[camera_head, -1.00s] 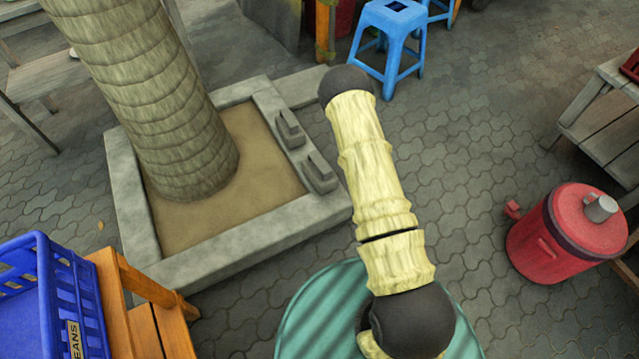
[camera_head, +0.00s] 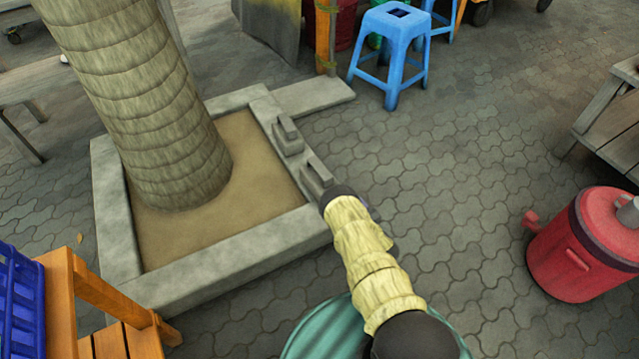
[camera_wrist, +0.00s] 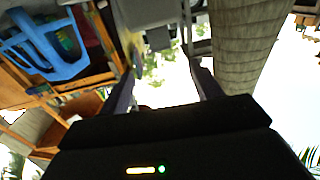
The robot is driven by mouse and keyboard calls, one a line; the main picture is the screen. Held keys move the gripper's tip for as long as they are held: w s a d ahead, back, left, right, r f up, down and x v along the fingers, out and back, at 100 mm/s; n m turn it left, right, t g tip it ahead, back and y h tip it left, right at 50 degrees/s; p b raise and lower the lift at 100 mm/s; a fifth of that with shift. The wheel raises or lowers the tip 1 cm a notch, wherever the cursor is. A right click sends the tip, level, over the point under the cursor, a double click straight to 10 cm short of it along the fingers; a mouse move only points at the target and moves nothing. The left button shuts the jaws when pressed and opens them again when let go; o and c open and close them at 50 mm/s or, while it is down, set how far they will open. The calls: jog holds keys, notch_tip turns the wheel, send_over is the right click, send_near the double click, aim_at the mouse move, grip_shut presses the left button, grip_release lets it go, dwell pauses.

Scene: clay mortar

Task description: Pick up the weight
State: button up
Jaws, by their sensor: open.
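The farther weight (camera_head: 288,136) is fully visible. Grey shapes show beyond the fingers in the wrist view, but I cannot tell which is a weight.
The stone planter (camera_head: 215,258) surrounds a thick tree trunk (camera_head: 140,110). A blue stool (camera_head: 393,45) stands at the back. A red drum (camera_head: 580,250) is at right, and an orange wooden stool (camera_head: 95,300) with a blue crate (camera_head: 20,305) at left. Paving between planter and drum is clear.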

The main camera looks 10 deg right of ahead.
jog(key=b, duration=0.7)
send_near(322, 170)
jog(key=w, duration=0.1)
jog(key=w+a+f, duration=0.1)
jog(key=w, duration=0.2)
jog(key=shift+a+f, duration=0.2)
jog(key=shift+a, duration=0.1)
jog(key=shift+w+r, duration=0.2)
jog(key=shift+a, duration=0.1)
jog(key=shift+w+a+f+b, duration=0.15)
jog(key=shift+w+a+b, duration=0.05)
jog(key=shift+w+b, duration=0.35)
jog(key=b+x, duration=0.2)
jog(key=x, duration=0.1)
jog(key=shift+w+a+b, duration=0.2)
jog(key=shift+w+b, duration=0.2)
jog(key=shift+w, duration=0.05)
jog(key=shift+r, duration=0.3)
grip_shut()
